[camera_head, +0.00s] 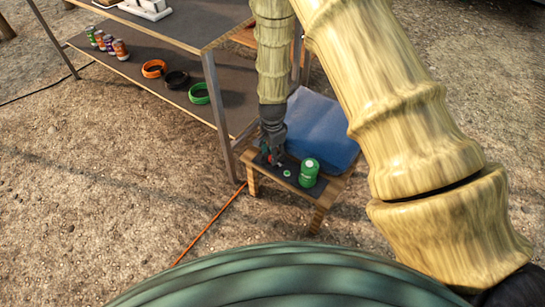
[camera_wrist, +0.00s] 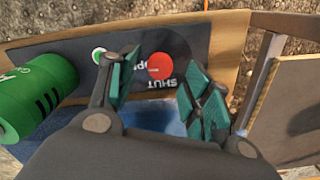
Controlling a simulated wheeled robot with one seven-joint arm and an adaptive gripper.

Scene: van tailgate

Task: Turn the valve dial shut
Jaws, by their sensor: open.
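The valve dial (camera_wrist: 158,66) shows in the wrist view as a round red knob on a dark plate (camera_wrist: 195,40). White lettering, upside down in the picture, reads SHUT just below the dial; other letters beside it are partly hidden. My gripper (camera_wrist: 160,78) is open, its two teal fingers on either side of the dial. I cannot tell whether they touch it. In the head view my gripper (camera_head: 271,154) points down over the left part of the small wooden table (camera_head: 320,192) and mostly hides the dial. How far the dial is turned is unclear.
A green canister (camera_head: 309,172) stands on the table right of my gripper, with a small green-and-white disc (camera_head: 287,173) between them. A blue box (camera_head: 318,130) lies behind. A shelf rack (camera_head: 225,148) with cans and coloured rings stands close at left.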

